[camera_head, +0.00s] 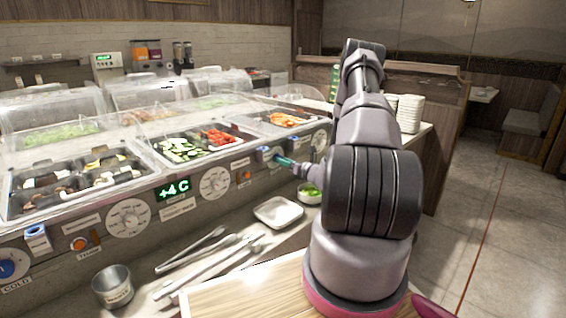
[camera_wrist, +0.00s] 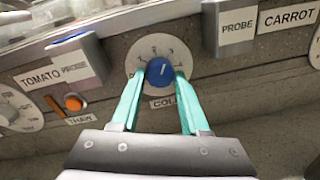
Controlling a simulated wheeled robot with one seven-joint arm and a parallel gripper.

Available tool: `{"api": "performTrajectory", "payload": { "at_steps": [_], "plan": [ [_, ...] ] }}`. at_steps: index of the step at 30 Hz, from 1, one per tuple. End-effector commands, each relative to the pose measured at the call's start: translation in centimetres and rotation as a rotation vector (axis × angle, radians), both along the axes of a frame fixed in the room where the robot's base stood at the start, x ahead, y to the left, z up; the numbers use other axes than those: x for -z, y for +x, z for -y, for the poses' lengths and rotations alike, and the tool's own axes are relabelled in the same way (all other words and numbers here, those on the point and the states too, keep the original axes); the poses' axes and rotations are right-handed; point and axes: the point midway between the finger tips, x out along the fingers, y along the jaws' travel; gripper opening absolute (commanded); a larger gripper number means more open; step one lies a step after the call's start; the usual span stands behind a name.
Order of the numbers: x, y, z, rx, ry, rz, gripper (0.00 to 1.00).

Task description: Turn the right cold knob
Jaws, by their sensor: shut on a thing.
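The right cold knob (camera_wrist: 160,70) is a round blue knob with a pale pointer line, on a white numbered dial above a partly covered COLD label (camera_wrist: 163,103). My gripper (camera_wrist: 160,78) has its two teal fingers on either side of the knob, shut on it. The pointer line stands close to upright in the wrist view. In the head view my gripper (camera_head: 284,161) reaches the counter's front panel beside the right end, and its fingers and wrist mostly hide the knob there.
A second blue COLD knob (camera_head: 8,268) is at the far left of the panel. An orange thaw button (camera_wrist: 73,102) and probe boxes (camera_wrist: 236,27) flank the dial. Tongs (camera_head: 205,250), a white dish (camera_head: 278,212) and a metal cup (camera_head: 113,286) lie on the ledge below.

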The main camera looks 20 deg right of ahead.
Motion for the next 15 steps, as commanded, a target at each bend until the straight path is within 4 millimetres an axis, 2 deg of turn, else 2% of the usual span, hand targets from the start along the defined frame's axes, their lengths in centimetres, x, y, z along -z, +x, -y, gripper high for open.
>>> {"api": "performTrajectory", "payload": {
  "at_steps": [7,15],
  "plan": [
    [0.02,-0.05,0.13,0.001,0.147,-0.056,0.0],
    [0.03,-0.05,0.15,0.001,0.233,-0.087,0.0]
  ]
}}
